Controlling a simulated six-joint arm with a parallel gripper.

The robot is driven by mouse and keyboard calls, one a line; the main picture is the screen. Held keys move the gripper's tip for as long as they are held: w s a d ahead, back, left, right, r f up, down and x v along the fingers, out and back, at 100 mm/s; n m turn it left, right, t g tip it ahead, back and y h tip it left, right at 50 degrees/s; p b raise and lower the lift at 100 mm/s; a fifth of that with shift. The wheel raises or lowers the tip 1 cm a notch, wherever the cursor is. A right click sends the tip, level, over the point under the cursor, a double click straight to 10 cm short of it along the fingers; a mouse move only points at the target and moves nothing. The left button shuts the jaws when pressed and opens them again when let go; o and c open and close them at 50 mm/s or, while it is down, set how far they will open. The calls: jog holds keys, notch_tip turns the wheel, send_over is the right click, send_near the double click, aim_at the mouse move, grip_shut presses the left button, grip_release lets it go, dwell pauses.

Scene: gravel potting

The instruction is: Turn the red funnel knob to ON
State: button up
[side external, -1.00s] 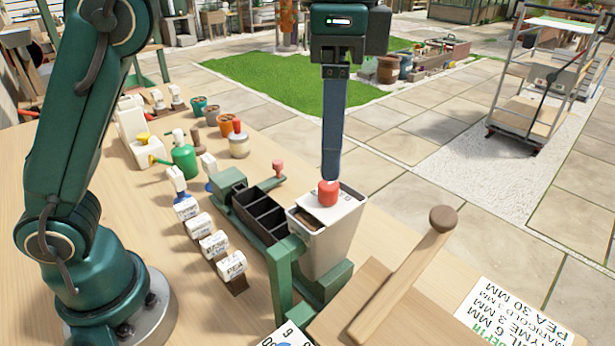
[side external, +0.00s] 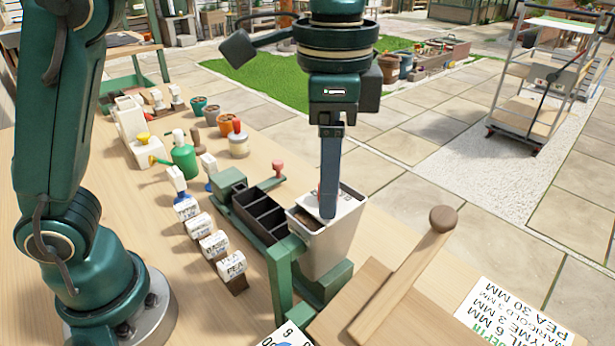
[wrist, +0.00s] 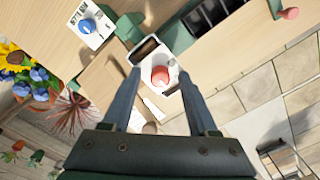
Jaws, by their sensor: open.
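The red funnel knob (wrist: 160,75) sits on top of the pale funnel box (side external: 330,240). In the wrist view it lies between and just beyond my two fingertips. In the side view my gripper (side external: 330,205) points straight down, and its finger hides nearly all of the knob. My gripper also shows in the wrist view (wrist: 162,73), with its fingers apart on either side of the knob. I cannot tell whether a finger touches the knob. The knob's ON and OFF marks are too small to read.
A black tray with compartments (side external: 262,215) and several labelled seed blocks (side external: 230,266) stand left of the funnel. A wooden mallet-like rod (side external: 400,275) lies on the right board. A blue dial on a white card (wrist: 88,25) is near the funnel. Flowers (wrist: 25,75) stand further left.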

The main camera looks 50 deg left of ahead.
grip_shut()
jog(key=n, duration=0.4)
jog(key=shift+n, duration=0.3)
jog(key=n, duration=0.4)
jog(key=shift+n, duration=0.3)
jog(key=n, duration=0.4)
jog(key=shift+n, duration=2.4)
